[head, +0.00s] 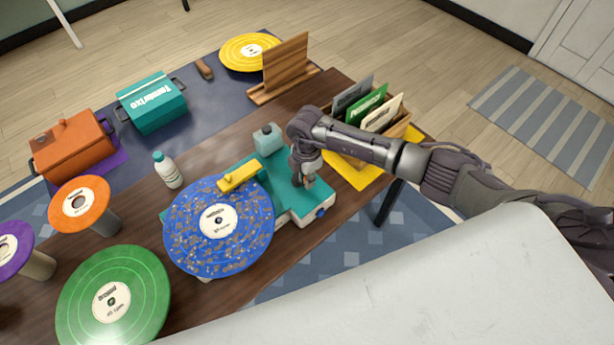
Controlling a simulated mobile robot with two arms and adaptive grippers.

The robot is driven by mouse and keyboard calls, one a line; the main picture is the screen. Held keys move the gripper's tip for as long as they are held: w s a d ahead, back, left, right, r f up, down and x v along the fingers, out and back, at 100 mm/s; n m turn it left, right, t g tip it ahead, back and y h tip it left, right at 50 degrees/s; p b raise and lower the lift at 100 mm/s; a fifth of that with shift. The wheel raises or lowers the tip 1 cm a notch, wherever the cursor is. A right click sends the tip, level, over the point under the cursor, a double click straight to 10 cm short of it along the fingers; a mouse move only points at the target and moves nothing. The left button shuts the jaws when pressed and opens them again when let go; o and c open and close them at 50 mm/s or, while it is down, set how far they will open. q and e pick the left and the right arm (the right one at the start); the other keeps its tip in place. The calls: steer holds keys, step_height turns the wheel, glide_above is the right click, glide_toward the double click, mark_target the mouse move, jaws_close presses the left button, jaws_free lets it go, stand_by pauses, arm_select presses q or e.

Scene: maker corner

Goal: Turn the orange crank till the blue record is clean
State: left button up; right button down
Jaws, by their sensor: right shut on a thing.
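The blue record (219,226) lies flat on the teal and white cleaning machine (290,195), label up. Brown specks of dirt are spread over much of its surface. A yellow bar (239,176) reaches over the record's upper right edge. My right gripper (308,182) points down at the right end of the machine, shut at the place of the crank. The orange crank itself is hidden by the gripper. My left gripper is out of view.
A white bottle (168,170) and a teal container (267,139) stand near the machine. Green (114,300), orange (80,203) and purple (14,250) records are at the left. A record crate (345,150) stands right of my gripper. A pale surface (450,285) fills the front right.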

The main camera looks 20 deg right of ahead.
steer(key=c, duration=1.1)
jaws_free()
step_height(320, 180, up, 12)
